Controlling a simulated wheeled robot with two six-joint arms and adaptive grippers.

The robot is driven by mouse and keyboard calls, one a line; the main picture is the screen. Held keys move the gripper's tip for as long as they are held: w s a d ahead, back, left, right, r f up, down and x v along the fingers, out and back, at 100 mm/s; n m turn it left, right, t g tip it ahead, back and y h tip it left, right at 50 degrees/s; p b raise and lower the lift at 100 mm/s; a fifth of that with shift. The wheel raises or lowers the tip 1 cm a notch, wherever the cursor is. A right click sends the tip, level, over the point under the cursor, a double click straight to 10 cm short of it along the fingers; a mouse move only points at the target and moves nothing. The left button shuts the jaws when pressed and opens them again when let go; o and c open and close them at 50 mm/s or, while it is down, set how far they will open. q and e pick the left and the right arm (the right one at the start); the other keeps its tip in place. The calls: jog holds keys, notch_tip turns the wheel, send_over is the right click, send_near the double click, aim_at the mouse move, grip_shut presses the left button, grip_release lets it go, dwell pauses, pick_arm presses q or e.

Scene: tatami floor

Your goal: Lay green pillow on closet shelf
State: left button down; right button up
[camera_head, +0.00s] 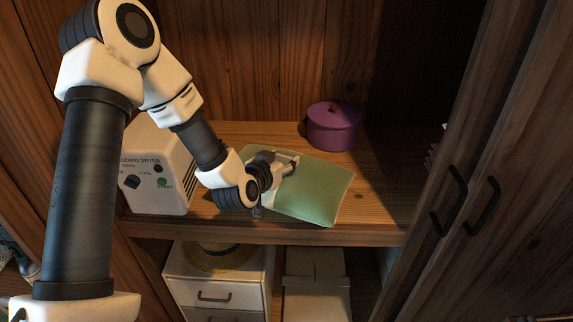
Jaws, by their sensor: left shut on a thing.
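The green pillow (318,193) is at the closet shelf (385,206), flat and near the shelf's front edge. I cannot tell whether it rests fully on the wood or is held just above it. My left gripper (286,165) is shut on the pillow's left part, with the arm reaching in from the left. The gripper and wrist hide the pillow's left edge. My right gripper is not in view.
A white dryer box (158,170) stands on the shelf left of the pillow. A purple round container (333,126) stands behind it. Closet doors with dark handles (483,206) are at right. Below are white drawers (215,284) with a straw hat (216,258). Shelf right of the pillow is clear.

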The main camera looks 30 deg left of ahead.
pick_arm(q)
jog(key=w, duration=0.1)
jog(key=w+a, duration=0.1)
jog(key=w, duration=0.2)
jog(key=shift+w+a+f, duration=0.3)
jog(key=shift+a+f, duration=0.1)
notch_tip(320, 180, down, 2)
jog(key=shift+s+f, duration=0.15)
jog(key=shift+f, duration=0.5)
jog(key=shift+c, duration=2.3)
grip_release()
jog(key=shift+f, duration=0.1)
